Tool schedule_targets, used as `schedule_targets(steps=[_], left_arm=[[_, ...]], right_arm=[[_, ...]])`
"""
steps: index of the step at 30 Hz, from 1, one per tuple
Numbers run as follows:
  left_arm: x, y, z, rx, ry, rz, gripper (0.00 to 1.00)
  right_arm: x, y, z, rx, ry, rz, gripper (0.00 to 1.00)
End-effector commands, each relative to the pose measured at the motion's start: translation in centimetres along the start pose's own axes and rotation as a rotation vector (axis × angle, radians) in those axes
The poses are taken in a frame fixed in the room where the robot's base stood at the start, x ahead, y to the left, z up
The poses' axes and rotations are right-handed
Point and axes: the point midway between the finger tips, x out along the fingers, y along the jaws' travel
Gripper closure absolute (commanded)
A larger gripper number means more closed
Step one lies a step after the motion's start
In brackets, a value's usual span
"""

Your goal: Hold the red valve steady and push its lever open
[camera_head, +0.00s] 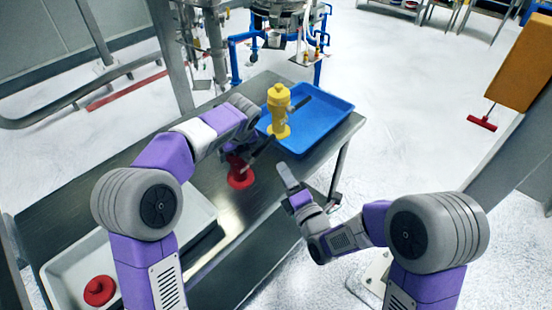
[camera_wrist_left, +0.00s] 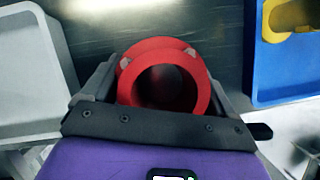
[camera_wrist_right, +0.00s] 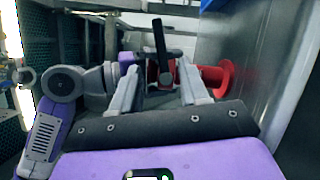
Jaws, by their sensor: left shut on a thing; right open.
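The red valve (camera_head: 240,178) stands on the steel table, between the blue tray and the grey tray. In the left wrist view its round red opening (camera_wrist_left: 165,85) sits between the fingers of my left gripper (camera_wrist_left: 162,90), which is shut on it. My right gripper (camera_head: 287,183) is open and empty, to the right of the valve in the head view. In the right wrist view the valve's red body (camera_wrist_right: 215,78) and its dark lever (camera_wrist_right: 161,48), pointing up, show beyond the open fingers (camera_wrist_right: 160,85). My left gripper partly hides the valve in the head view.
A yellow valve (camera_head: 279,110) stands in the blue tray (camera_head: 335,103) at the table's far end. A grey-white tray (camera_head: 65,265) at the near left holds a red part (camera_head: 99,290). The steel table (camera_head: 210,245) is bare in front of the valve.

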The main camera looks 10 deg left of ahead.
Motion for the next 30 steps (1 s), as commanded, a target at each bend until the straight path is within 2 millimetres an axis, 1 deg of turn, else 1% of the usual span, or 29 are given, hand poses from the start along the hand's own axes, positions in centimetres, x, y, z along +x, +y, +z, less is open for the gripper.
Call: schedule_targets(steps=[1,3,5,7,11,15,21,25,30], left_arm=[[0.0,0.0,0.1,0.0,-0.001,0.0,0.77],[0.0,0.0,0.0,0.0,-0.001,0.0,0.77],[0.0,0.0,0.0,0.0,-0.001,0.0,0.77],[0.0,0.0,0.0,0.0,-0.001,0.0,0.77],[0.0,0.0,0.0,0.0,-0.001,0.0,0.77],[0.0,0.0,0.0,0.0,-0.001,0.0,0.77],[0.0,0.0,0.0,0.0,-0.001,0.0,0.77],[0.0,0.0,0.0,0.0,-0.001,0.0,0.77],[0.0,0.0,0.0,-0.001,-0.001,0.0,0.77]], right_arm=[[-0.6,0.0,0.0,0.002,-0.001,-0.001,0.55],[-1.0,0.0,0.0,0.003,-0.001,-0.001,0.55],[-0.8,0.0,0.0,0.003,-0.001,0.0,0.55],[-0.1,0.0,0.0,0.002,-0.001,0.001,0.55],[2.0,0.0,0.0,0.002,-0.001,0.001,0.55],[4.8,0.0,0.0,0.003,-0.001,0.001,0.55],[8.3,0.0,0.0,0.004,-0.002,0.001,0.55],[9.8,0.0,0.0,0.003,-0.002,0.0,0.55],[10.7,0.0,0.1,0.003,-0.002,0.0,0.55]])
